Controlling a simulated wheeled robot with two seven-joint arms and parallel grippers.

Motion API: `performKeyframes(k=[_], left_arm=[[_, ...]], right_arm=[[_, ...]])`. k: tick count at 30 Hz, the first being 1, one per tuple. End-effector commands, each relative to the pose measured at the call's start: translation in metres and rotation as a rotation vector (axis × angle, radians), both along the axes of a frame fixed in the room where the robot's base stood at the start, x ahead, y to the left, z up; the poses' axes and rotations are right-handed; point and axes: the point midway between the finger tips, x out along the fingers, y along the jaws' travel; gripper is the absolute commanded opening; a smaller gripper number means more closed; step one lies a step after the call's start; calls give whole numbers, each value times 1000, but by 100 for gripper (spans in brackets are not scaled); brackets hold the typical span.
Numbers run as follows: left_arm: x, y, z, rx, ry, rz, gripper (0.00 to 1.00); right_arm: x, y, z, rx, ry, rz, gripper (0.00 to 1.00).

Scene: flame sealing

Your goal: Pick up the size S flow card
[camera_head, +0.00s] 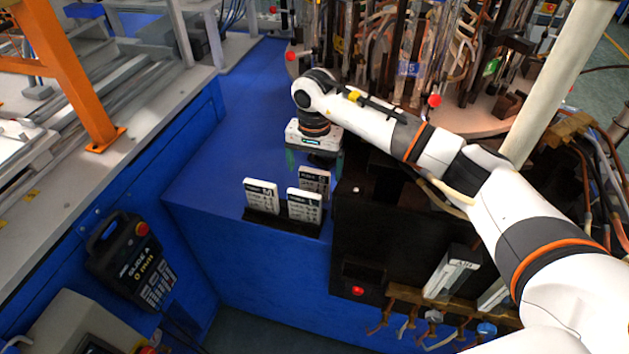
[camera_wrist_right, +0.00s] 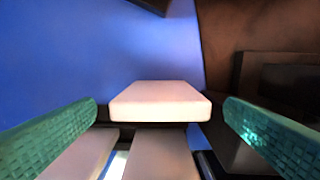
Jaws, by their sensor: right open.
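Three white flow cards stand upright in a dark holder (camera_head: 283,222) on the blue bench: a left card (camera_head: 261,195), a front right card (camera_head: 304,206) and a back card (camera_head: 317,180). Their size letters are too small to read surely, so I cannot tell which is size S. My right gripper (camera_head: 314,162) is open, pointing down just above and behind the back card. In the right wrist view, the top of one card (camera_wrist_right: 160,101) lies between the two green fingers, apart from both. Two more card tops (camera_wrist_right: 160,155) show below it. My left gripper is not in view.
A handheld control pendant (camera_head: 133,262) hangs at the lower left. The blue bench top (camera_head: 225,165) left of the cards is clear.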

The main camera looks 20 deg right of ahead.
Motion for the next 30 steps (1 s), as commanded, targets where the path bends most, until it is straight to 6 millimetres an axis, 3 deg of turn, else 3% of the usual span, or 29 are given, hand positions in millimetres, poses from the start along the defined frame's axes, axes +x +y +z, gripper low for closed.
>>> performKeyframes(k=[6, 13, 22, 30], left_arm=[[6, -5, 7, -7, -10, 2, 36], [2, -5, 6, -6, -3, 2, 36], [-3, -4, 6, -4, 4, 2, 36], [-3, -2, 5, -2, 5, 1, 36]], right_arm=[[0, 0, -22, 2, 0, -1, 93], [0, 0, -24, 1, -2, 0, 93], [0, 0, -24, 2, -1, 0, 44], [1, 0, -21, 2, -3, 0, 44]])
